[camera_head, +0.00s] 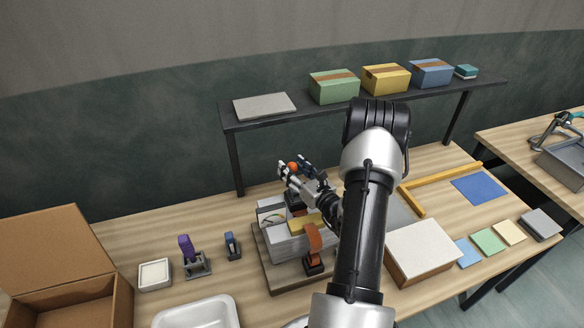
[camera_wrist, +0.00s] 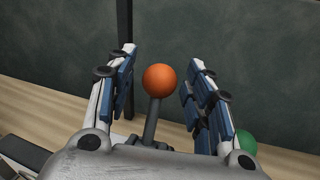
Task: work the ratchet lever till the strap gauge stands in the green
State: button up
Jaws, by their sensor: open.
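The ratchet lever has an orange ball knob (camera_wrist: 159,80) on a dark grey stem (camera_wrist: 151,122), standing upright in the wrist view. The orange knob also shows in the head view (camera_head: 293,166). My gripper (camera_wrist: 160,78) is open, with one finger on each side of the knob and a visible gap on both sides. The kiln car (camera_head: 278,281) is a brown base carrying pale grey blocks and an orange-brown strap (camera_head: 314,240). A pale dial (camera_head: 271,217), perhaps the strap gauge, is at its back left; its reading is too small to tell. My arm hides the car's right side.
A dark shelf (camera_head: 365,103) with green, yellow and blue boxes stands behind the car. An open cardboard box (camera_head: 70,300), a white basin (camera_head: 197,314) and small holders are at left. A white box (camera_head: 422,252) and coloured tiles are at right. A green ball (camera_wrist: 245,143) shows beyond my right finger.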

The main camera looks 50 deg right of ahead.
jog(key=shift+w, duration=0.45)
jog(key=shift+c, duration=0.2)
grip_shut()
jog(key=shift+d, duration=0.1)
